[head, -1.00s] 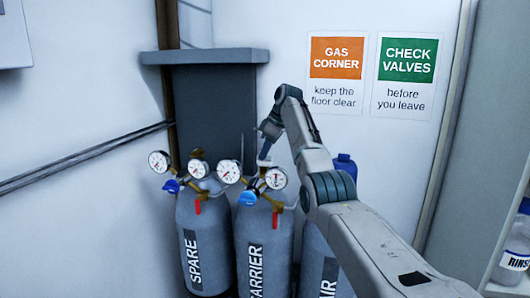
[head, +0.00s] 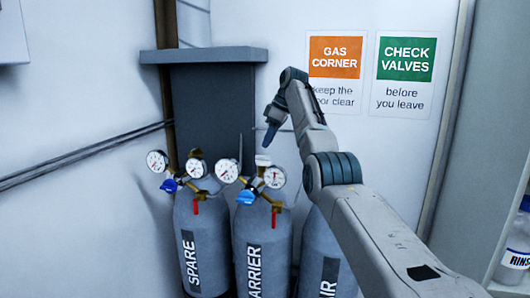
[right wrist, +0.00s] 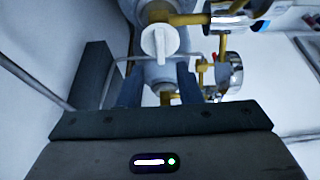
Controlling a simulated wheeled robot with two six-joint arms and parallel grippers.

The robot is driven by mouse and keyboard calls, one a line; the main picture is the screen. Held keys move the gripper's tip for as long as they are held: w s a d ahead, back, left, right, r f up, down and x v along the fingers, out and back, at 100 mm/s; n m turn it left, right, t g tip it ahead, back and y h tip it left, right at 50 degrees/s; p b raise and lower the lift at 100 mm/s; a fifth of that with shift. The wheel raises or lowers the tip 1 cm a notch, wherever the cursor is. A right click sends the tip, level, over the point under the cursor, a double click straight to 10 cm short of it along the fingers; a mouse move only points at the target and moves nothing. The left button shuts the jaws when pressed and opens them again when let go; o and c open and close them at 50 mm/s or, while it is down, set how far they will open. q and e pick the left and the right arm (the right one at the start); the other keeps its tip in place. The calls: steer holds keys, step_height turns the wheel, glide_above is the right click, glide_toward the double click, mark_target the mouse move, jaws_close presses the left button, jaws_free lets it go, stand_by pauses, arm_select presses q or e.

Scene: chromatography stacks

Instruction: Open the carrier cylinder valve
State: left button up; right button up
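The carrier cylinder (head: 263,235) is the grey, labelled one in the middle of the row. Its valve has a pale knob (head: 262,160) on top, behind two round gauges, a blue knob (head: 246,196) and a red lever (head: 276,207). In the right wrist view the pale valve knob (right wrist: 160,42) is a white disc with a narrow bar, lying beyond the fingertips. My right gripper (head: 270,138) hangs just above the valve knob, apart from it. Its two dark fingers (right wrist: 161,82) are spread with nothing between them. My left gripper is not in view.
The spare cylinder (head: 201,228) stands close on the left with similar gauges. Another cylinder (head: 322,245), partly hidden by my right arm, stands on the right. A dark grey cabinet-like block (head: 203,56) and the wall are behind. A shelf with a bottle (head: 516,255) is far right.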

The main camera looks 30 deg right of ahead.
steer(key=v, duration=0.6)
steer(key=shift+s, duration=0.1)
stand_by(0.4)
